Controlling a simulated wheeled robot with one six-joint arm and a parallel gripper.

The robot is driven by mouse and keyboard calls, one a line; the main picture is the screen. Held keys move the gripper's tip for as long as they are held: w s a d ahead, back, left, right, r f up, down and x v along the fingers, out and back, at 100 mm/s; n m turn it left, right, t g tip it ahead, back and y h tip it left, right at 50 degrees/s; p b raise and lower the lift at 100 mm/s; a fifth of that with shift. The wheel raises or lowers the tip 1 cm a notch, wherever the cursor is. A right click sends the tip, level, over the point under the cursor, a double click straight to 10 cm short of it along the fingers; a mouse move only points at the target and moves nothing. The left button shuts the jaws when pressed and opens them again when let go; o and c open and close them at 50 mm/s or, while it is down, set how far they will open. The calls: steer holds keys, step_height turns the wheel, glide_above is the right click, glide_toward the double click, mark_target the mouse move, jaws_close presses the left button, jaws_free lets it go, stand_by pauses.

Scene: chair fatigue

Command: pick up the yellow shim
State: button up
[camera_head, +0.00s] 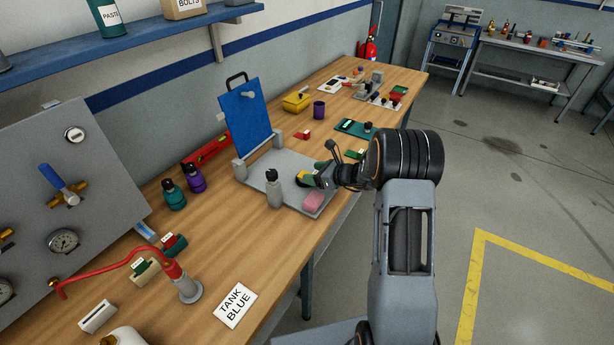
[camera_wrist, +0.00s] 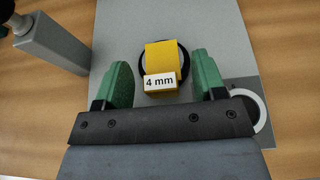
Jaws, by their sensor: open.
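The yellow shim (camera_wrist: 162,57) is a small yellow block with a white "4 mm" label on its near face. In the wrist view it sits on a round dark disc (camera_wrist: 141,76) on a grey plate (camera_wrist: 115,22). My gripper (camera_wrist: 165,78) is open, its two green fingers standing either side of the shim with a gap on each side. In the head view my gripper (camera_head: 314,175) is over the grey plate, and a bit of the yellow shim (camera_head: 301,179) shows beside it. My gripper hides much of the shim there.
Teal (camera_head: 173,195) and purple (camera_head: 194,178) bottles stand to the left. A purple cup (camera_head: 319,109) and yellow box (camera_head: 297,101) are farther back.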

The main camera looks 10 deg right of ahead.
steer(key=shift+c, duration=0.5)
steer(key=c, duration=0.9)
steer(key=shift+c, duration=0.2)
steer(key=shift+r, duration=0.15)
